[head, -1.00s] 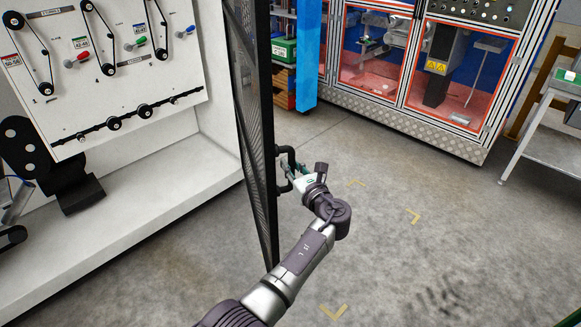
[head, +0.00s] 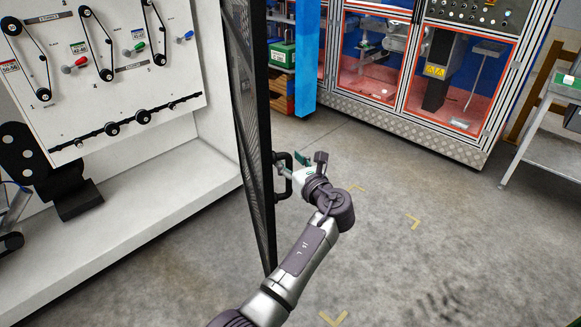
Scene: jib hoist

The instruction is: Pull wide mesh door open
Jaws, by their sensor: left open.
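The mesh door (head: 252,130) stands swung out and is seen nearly edge-on in the middle left of the head view. Its black handle (head: 287,176) is on the right face of the door. My left gripper (head: 290,166) is open at the handle, its fingers spread around or beside the bar; I cannot tell if they touch it. The arm reaches up from the bottom of the picture on the right side of the door. My right gripper is not in view.
A white panel (head: 120,95) with belts and pulleys stands left of the door above a white ledge (head: 140,175). A framed enclosure (head: 400,118) is at the back, and a grey table (head: 555,150) at the right. The concrete floor (head: 430,220) between them is clear.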

